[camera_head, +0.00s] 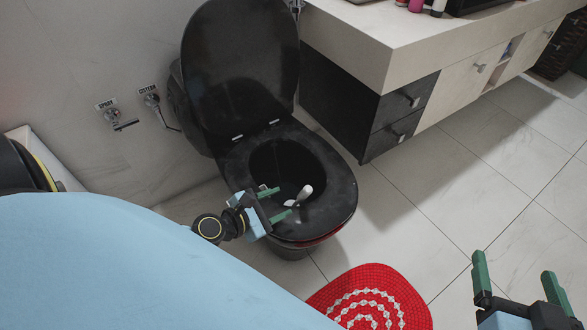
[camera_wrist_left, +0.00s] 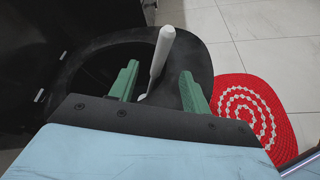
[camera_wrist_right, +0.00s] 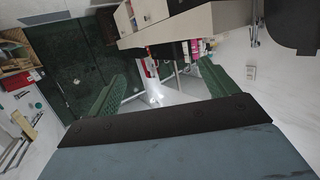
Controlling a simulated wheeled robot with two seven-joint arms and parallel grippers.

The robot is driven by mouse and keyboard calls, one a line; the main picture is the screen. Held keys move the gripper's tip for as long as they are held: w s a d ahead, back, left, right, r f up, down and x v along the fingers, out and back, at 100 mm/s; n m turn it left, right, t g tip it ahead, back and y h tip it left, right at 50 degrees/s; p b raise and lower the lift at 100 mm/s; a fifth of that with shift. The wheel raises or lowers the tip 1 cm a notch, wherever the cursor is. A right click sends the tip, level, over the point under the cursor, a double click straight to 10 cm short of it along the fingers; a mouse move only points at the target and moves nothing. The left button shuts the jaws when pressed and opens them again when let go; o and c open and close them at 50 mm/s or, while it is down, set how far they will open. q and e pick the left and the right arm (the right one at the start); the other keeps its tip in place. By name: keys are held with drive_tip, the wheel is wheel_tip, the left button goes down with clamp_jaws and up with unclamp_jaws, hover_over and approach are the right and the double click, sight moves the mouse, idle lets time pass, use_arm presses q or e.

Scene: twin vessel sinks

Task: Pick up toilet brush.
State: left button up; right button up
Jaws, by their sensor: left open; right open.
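The white toilet brush (camera_head: 301,196) leans over the seat of the black toilet (camera_head: 338,196), its handle pointing up to the right in the head view. In the left wrist view the brush (camera_wrist_left: 160,52) stands tilted between the two green fingers, with no contact visible; its lower end is partly hidden behind my gripper. My left gripper (camera_head: 275,202) is open at the toilet's front, close to the brush; it also shows in the left wrist view (camera_wrist_left: 158,85). My right gripper (camera_head: 514,278) is open and empty over the floor at the lower right.
The toilet lid (camera_head: 240,70) is raised against the wall. A vanity cabinet (camera_head: 405,105) with drawers stands right of the toilet. A red round rug (camera_head: 375,300) lies in front of the toilet. The tiled floor (camera_head: 450,190) to the right is clear.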

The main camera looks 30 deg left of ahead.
sight(301, 195)
use_arm(q)
drive_tip(key=x, duration=0.6)
drive_tip(key=shift+w+d+f, duration=0.1)
drive_tip(key=shift+w+f, duration=0.05)
drive_tip(key=shift+w, duration=0.2)
drive_tip(key=shift+w+d+f, duration=0.1)
drive_tip(key=shift+w+f, duration=0.05)
drive_tip(key=shift+w, duration=0.2)
drive_tip(key=b+x, duration=0.1)
drive_tip(key=x, duration=0.1)
drive_tip(key=b+x, duration=0.1)
drive_tip(key=x, duration=0.1)
drive_tip(key=shift+d+f, duration=0.1)
drive_tip(key=shift+f, duration=0.25)
drive_tip(key=shift+w+d+f, duration=0.15)
drive_tip(key=shift+w, duration=0.25)
use_arm(e)
wheel_tip(301, 195, up, 9)
drive_tip(key=a+t+y, duration=0.1)
drive_tip(key=t+y, duration=0.1)
drive_tip(key=t, duration=0.3)
drive_tip(key=shift+a+f+t, duration=0.15)
drive_tip(key=shift+a+t, duration=0.15)
drive_tip(key=shift+t, duration=0.1)
use_arm(q)
clamp_jaws()
